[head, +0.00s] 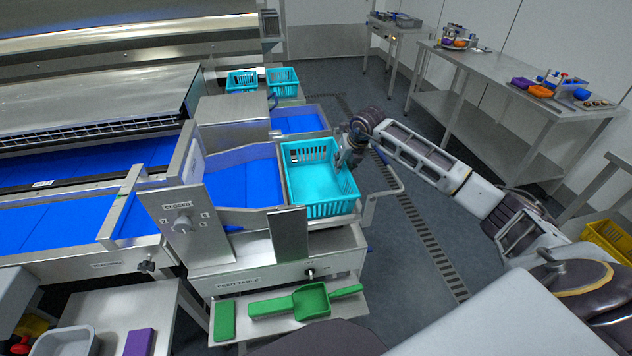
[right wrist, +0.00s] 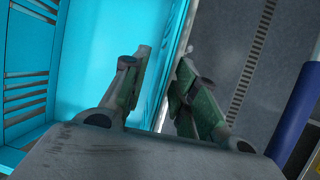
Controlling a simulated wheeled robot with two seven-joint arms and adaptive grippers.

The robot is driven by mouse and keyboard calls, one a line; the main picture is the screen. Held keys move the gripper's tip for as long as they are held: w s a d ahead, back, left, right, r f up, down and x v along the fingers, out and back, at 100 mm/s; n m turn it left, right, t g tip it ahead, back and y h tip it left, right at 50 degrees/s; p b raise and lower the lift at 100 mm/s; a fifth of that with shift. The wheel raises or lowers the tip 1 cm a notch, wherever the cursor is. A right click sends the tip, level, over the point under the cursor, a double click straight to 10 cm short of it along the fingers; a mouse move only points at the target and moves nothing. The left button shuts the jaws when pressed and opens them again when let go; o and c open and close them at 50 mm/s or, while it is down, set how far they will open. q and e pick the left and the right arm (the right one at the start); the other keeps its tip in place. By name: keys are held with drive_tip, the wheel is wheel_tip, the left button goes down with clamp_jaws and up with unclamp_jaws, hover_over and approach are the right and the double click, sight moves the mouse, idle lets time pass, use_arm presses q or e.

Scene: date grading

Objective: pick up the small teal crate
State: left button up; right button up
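A small teal crate (head: 308,186) with slotted walls sits upright at the end of the blue channel, and it looks empty. My right gripper (head: 347,160) is at the crate's right wall, pointing down. In the right wrist view, the crate (right wrist: 90,60) fills the left side. My right gripper (right wrist: 162,65) has its fingers apart there, one on the crate's inner side and the other beyond the wall. I cannot see contact with the wall. My left gripper is not in view.
Two more teal crates (head: 242,82) (head: 283,82) stand behind. A green scoop (head: 311,301) lies on the low shelf in front. A metal rail (head: 392,180) is right of the crate. A steel table (head: 500,80) stands at the back right, with open floor between.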

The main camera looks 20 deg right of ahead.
drive_tip(key=shift+c, duration=0.3)
clamp_jaws()
drive_tip(key=shift+r, duration=0.2)
wheel_tip(320, 180, up, 8)
drive_tip(key=shift+w+r+b, duration=0.1)
drive_tip(key=shift+r+b, duration=0.05)
drive_tip(key=shift+b, duration=0.45)
drive_tip(key=shift+r, duration=0.55)
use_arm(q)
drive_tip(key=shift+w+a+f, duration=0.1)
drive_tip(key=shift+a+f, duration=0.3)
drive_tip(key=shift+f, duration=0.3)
use_arm(e)
drive_tip(key=shift+r, duration=0.15)
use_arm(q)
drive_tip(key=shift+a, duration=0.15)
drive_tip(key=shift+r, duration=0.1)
use_arm(e)
drive_tip(key=shift+r, duration=0.15)
